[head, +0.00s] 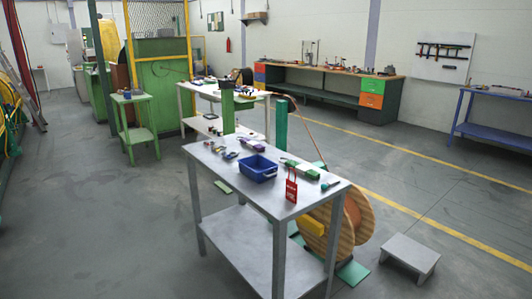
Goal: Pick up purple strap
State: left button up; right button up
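A small purple item (252,144), which looks like the purple strap, lies near the far edge of the grey metal table (283,207) in the middle of the head view. It is small, and its exact shape is hard to tell. It lies behind a blue open bin (257,168), apart from it. Neither of my grippers shows in this view.
Several small tools (230,154) lie left of the bin, and a green item (300,168) lies right. A wooden reel (340,220) and grey step (410,258) stand right of the table.

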aim_at(249, 143)
jog(key=i+j+z, duration=0.2)
jog(key=i+j, duration=2.05)
jog(key=j, duration=0.15)
